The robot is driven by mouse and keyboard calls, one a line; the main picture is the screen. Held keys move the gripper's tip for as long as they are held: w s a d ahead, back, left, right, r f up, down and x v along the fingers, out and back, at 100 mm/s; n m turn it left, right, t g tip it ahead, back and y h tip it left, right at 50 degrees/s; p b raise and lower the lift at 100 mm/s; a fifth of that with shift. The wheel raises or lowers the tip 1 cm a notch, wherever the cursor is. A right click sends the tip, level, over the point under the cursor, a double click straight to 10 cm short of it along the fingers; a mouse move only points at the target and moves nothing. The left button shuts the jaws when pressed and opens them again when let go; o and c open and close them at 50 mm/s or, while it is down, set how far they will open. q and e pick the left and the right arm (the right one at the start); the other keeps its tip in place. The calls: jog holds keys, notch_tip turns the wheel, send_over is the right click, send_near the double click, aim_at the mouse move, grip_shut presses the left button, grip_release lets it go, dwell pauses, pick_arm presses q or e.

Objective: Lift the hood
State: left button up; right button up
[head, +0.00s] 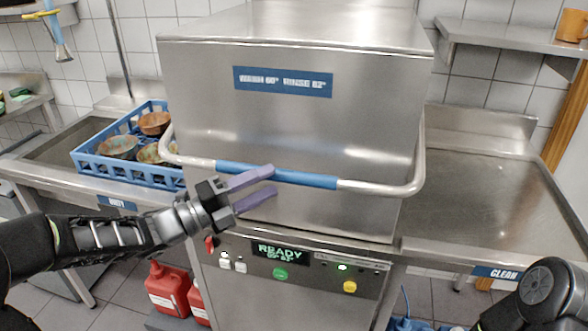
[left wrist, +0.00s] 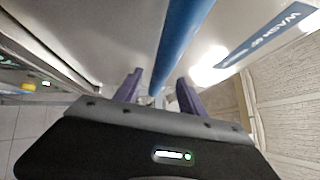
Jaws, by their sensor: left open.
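The hood (head: 300,125) is a large steel box on the dishwasher, and it is down on the machine. Its bar handle has a blue grip (head: 310,179) across the front. My left gripper (head: 272,180) is open at the left part of the grip, its upper purple finger overlapping the bar in the head view. In the left wrist view the blue grip (left wrist: 178,45) runs between the two open fingers (left wrist: 158,82). I cannot tell how deep it sits between them. My right gripper is out of view; only part of my right arm shows at lower right.
A blue crate (head: 130,178) with several bowls stands on the left counter, close to the hood. The right steel counter (head: 475,200) is bare. A control panel with a READY display (head: 280,252) is below the hood. Red canisters (head: 168,288) stand on the floor. A shelf (head: 510,36) is at upper right.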

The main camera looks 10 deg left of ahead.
pick_arm(q)
jog(key=p+x, duration=0.1)
jog(key=x, duration=0.6)
jog(key=shift+p, duration=0.3)
jog(key=shift+w+d, duration=0.1)
jog(key=shift+d, duration=0.05)
grip_shut()
dwell(0.9)
